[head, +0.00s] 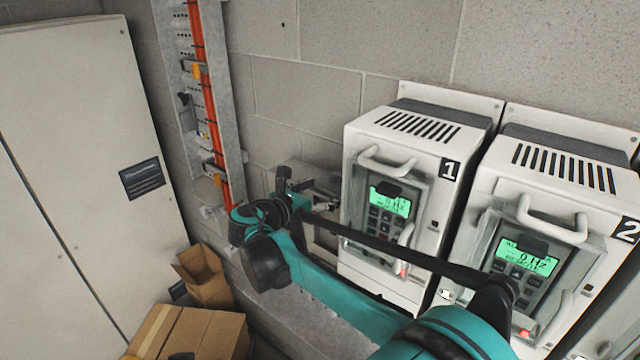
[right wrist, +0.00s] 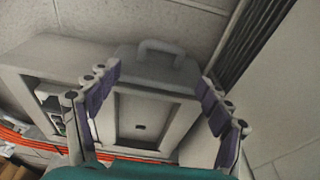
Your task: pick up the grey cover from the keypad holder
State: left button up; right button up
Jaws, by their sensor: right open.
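The grey cover (right wrist: 160,69) has an arched handle on its top edge and shows in the middle of the right wrist view. Below the handle is a pale recessed panel with a small dark slot, which seems to belong to the cover or its holder. My right gripper (right wrist: 160,108) is open, with one purple-padded finger on each side of the cover. I cannot tell whether the pads touch it. In the head view my right gripper (head: 302,197) is at the wall, left of drive 1, and partly hides a grey fixture (head: 310,172) there. My left gripper is out of view.
Drive 1 (head: 417,150) and drive 2 (head: 565,165), with handled keypad fronts, stand close right of my gripper. A metal rail with orange cables (head: 206,105) runs up the wall at left. Cardboard boxes (head: 205,275) sit below, beside a tall cabinet (head: 80,150).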

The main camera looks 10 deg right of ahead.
aim_at(339, 188)
jog(key=shift+w+d, duration=0.1)
jog(key=shift+d, duration=0.25)
jog(key=x, duration=0.4)
jog(key=shift+w+a+r, duration=0.15)
jog(key=shift+a+r, duration=0.05)
jog(key=shift+r, duration=0.05)
jog(key=shift+w+d+r+p, duration=0.1)
jog(key=shift+w+d+p, duration=0.25)
jog(key=shift+d, duration=0.3)
jog(key=shift+w+d, duration=0.2)
jog(key=shift+w, duration=0.15)
jog(key=shift+s, duration=0.1)
jog(key=c, duration=1)
